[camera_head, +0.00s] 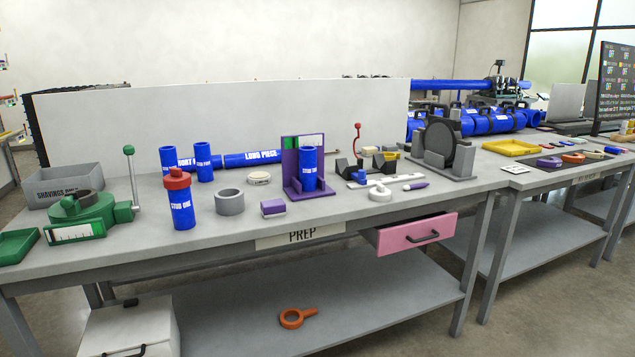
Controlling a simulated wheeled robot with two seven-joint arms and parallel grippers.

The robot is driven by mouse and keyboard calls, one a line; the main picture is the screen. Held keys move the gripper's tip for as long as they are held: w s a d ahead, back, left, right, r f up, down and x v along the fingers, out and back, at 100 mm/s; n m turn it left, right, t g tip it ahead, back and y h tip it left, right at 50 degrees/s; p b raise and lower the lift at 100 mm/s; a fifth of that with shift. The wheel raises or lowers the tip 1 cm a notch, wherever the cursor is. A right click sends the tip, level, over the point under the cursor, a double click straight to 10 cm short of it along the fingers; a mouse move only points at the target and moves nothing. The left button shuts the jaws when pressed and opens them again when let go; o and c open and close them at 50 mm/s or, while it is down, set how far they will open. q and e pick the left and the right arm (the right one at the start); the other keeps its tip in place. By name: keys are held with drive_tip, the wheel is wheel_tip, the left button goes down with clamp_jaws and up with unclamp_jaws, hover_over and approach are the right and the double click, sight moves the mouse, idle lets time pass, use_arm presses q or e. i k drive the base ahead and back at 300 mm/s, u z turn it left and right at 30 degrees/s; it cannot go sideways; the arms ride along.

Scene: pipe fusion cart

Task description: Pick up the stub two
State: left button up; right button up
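Several upright blue pipe pieces stand on the grey prep table. One blue stub (203,163) stands near the back left, beside the long piece; its small label is not clearly readable. I cannot tell for sure which one is stub two. Neither of my grippers is in view.
A grey shavings bin (62,190), a green clamp tool (85,213) and a grey ring (230,202) stand nearby. The blue long piece (250,158) lies behind. A pink drawer (415,234) is pulled out at the front. The front table strip is mostly clear.

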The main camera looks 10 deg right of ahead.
sight(308, 153)
drive_tip(key=u, duration=0.7)
drive_tip(key=i, duration=1.15)
drive_tip(key=z, duration=0.4)
